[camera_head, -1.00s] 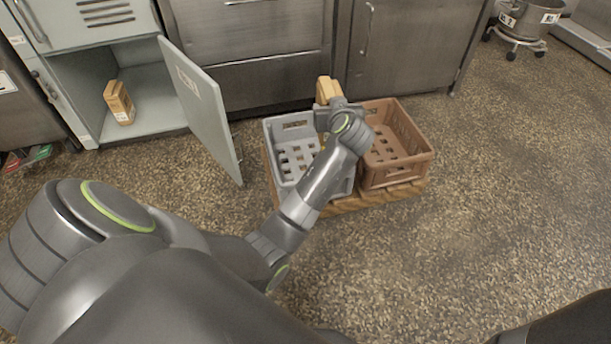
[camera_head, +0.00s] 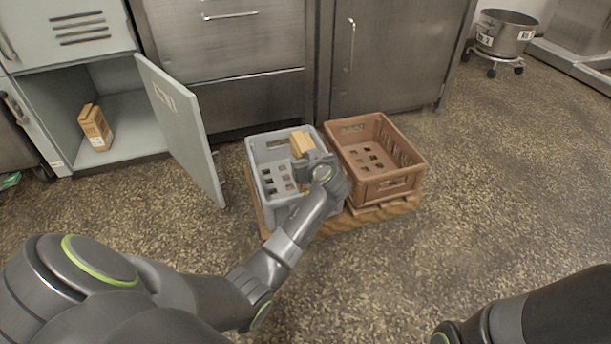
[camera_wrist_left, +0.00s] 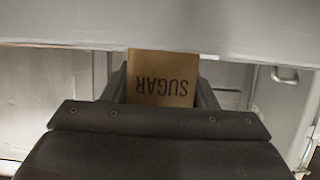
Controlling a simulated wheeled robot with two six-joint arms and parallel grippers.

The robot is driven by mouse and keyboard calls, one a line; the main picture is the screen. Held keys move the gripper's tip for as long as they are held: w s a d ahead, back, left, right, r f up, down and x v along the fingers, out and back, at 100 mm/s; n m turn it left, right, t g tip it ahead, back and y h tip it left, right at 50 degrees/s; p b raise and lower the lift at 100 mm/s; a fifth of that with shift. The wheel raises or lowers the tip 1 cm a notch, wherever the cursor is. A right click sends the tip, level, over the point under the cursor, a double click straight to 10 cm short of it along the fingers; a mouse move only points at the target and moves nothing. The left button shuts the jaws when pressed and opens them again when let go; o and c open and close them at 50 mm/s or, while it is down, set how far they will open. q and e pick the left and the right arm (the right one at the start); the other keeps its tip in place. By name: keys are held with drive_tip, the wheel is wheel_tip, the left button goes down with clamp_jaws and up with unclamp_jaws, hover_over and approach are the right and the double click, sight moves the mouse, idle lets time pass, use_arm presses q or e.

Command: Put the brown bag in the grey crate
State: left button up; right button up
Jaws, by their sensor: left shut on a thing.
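The brown bag (camera_head: 302,144) is held by my left gripper (camera_head: 309,160) over the right part of the grey crate (camera_head: 256,168). The bag is partly inside the crate's outline; its lower end is hidden by the gripper, so I cannot tell whether it touches the floor of the crate. In the left wrist view the bag (camera_wrist_left: 163,80) shows the word SUGAR upside down between the two fingers. My right arm shows at the lower right of the head view, but its gripper is out of view.
A brown crate (camera_head: 405,153) stands right beside the grey one on a wooden pallet (camera_head: 385,210). An open locker door (camera_head: 185,130) stands to the left. A similar brown bag (camera_head: 95,127) is inside the locker.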

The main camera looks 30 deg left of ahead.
use_arm(q)
drive_tip(key=shift+f+b, duration=1.35)
drive_tip(key=shift+f, duration=0.45)
drive_tip(key=shift+w+r, duration=0.1)
drive_tip(key=shift+r, duration=0.05)
drive_tip(key=o, duration=1.5)
drive_tip(key=shift+f, duration=0.2)
drive_tip(key=shift+o, duration=0.2)
drive_tip(key=shift+r, duration=0.15)
